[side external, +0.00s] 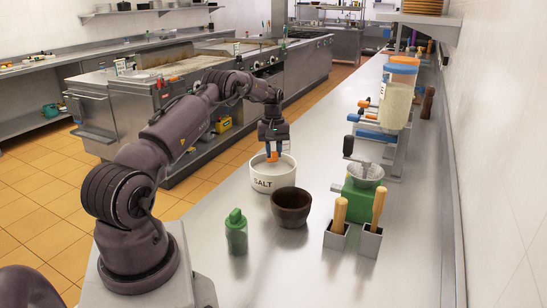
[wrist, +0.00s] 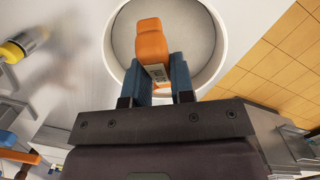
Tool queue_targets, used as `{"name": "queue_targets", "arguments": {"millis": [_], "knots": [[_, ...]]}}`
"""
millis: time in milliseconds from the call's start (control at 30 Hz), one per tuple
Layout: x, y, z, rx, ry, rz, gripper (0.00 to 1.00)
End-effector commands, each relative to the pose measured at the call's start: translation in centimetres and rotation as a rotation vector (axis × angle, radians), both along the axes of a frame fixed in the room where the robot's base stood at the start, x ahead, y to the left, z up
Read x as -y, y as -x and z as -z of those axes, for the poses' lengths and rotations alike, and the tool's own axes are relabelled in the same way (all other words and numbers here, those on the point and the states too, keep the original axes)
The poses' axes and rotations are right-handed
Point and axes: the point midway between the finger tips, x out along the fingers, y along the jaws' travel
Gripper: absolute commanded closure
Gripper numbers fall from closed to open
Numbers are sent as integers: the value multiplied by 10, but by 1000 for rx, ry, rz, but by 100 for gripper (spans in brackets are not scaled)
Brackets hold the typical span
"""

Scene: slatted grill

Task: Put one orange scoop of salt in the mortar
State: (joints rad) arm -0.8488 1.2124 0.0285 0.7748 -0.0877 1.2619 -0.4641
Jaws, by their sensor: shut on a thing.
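My gripper (side external: 272,147) is shut on the orange scoop (side external: 272,157). In the wrist view the orange scoop (wrist: 151,42) sits between the two blue fingers of my gripper (wrist: 160,78). The scoop is over the white round salt container (side external: 262,184) marked SALT, at or inside its opening. In the wrist view the rim of the salt container (wrist: 220,30) surrounds the scoop, with a pale surface inside. I cannot tell whether the scoop holds salt. The dark brown mortar (side external: 291,207) stands on the counter just right of the salt container; its inside looks empty.
Two metal holders with wooden-handled tools (side external: 369,240) and a green grinder (side external: 361,193) are to the right. Dispensers (side external: 398,95) stand farther back. The steel counter (side external: 290,275) is clear in front.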

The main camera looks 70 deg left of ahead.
Motion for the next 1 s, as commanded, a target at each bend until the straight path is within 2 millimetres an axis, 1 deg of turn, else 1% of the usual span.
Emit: {"name": "queue_targets", "arguments": {"millis": [33, 500, 633, 933, 1000], "knots": [[0, 0, -5, 1, -1, 0, 100], [0, 0, -42, 1, -2, 0, 100], [0, 0, -47, 1, -1, 0, 100], [0, 0, -47, 0, -1, 0, 100], [0, 0, -51, 2, -4, 0, 100]]}}
